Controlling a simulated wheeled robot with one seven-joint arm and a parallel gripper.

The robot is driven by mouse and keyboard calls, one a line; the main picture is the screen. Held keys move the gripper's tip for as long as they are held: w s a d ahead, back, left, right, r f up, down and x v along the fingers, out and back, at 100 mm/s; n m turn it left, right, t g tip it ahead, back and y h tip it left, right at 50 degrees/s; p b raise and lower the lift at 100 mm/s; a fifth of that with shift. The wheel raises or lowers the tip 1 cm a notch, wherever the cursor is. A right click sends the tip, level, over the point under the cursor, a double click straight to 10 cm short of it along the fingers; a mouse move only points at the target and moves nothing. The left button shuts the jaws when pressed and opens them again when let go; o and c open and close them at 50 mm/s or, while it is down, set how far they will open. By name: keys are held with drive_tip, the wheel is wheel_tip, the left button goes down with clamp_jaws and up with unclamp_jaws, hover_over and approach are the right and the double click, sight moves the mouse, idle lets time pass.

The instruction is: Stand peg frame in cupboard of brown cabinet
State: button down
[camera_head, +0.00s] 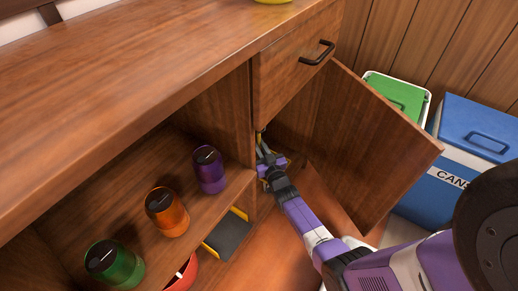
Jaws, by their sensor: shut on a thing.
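The brown cabinet (150,65) fills the left and middle of the view. Its cupboard (292,125), below a drawer, has its door (360,140) swung open to the right. My gripper (262,148) reaches into the cupboard opening near its left wall. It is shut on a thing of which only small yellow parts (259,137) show. This is probably the peg frame. Most of it is hidden behind the cupboard's left edge and my gripper, so I cannot tell whether it stands upright or touches the cupboard floor.
Purple (209,172), orange (167,213) and green (115,264) canisters stand on the open shelf. Below are a dark panel with yellow edges (229,236) and a red bowl (184,275). A blue bin (470,150) and a green-lidded bin (396,97) stand beyond the door.

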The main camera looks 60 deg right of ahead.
drive_tip(key=c, duration=1.4)
unclamp_jaws()
drive_tip(key=shift+r, duration=0.15)
drive_tip(key=p+v, duration=0.4)
drive_tip(key=v, duration=0.8)
